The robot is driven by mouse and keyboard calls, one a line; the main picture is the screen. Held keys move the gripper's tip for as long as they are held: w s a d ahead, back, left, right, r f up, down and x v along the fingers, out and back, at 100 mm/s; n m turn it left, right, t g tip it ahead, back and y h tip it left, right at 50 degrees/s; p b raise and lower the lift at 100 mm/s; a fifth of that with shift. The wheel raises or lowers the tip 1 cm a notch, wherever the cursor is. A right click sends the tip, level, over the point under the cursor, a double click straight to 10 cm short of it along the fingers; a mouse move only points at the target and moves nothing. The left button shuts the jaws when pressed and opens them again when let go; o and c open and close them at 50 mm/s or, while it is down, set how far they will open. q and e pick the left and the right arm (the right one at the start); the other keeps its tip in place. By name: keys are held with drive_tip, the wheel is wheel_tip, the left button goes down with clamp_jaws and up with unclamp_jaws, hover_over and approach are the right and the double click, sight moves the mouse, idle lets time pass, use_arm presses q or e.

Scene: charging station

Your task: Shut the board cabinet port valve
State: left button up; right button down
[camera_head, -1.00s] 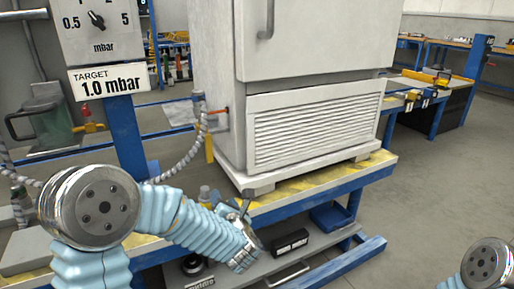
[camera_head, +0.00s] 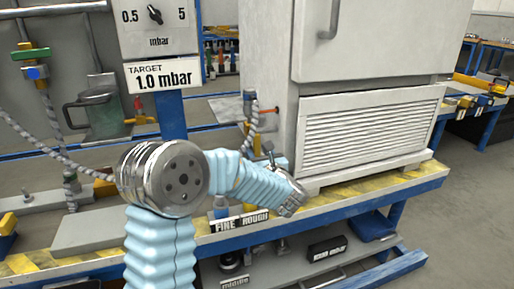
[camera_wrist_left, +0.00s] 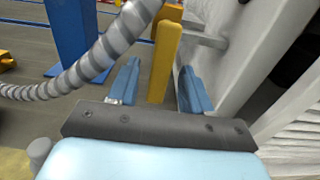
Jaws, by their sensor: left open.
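The board cabinet (camera_head: 272,60) is the large white box on the bench. On its left side is a port with an orange-red piece (camera_head: 269,111) and a ribbed grey hose (camera_head: 252,132). A yellow bar (camera_wrist_left: 165,55), which looks like the valve handle, stands upright in the left wrist view, with the hose to its left and the cabinet wall to its right. My left gripper (camera_wrist_left: 160,75) is open, its blue fingers on either side of the bar's lower part in the picture; contact cannot be told. In the head view this gripper (camera_head: 270,160) is partly hidden by my arm. My right gripper is out of view.
A gauge panel (camera_head: 158,35) with a "TARGET 1.0 mbar" sign (camera_head: 164,76) stands left of the cabinet on a blue post. A "FINE ROUGH" label (camera_head: 241,221) is on the bench's front edge. A lower shelf (camera_head: 285,270) holds dark boxes. Floor is clear at the right.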

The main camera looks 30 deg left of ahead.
use_arm(q)
drive_tip(key=shift+x, duration=0.95)
drive_tip(key=shift+c, duration=0.5)
clamp_jaws()
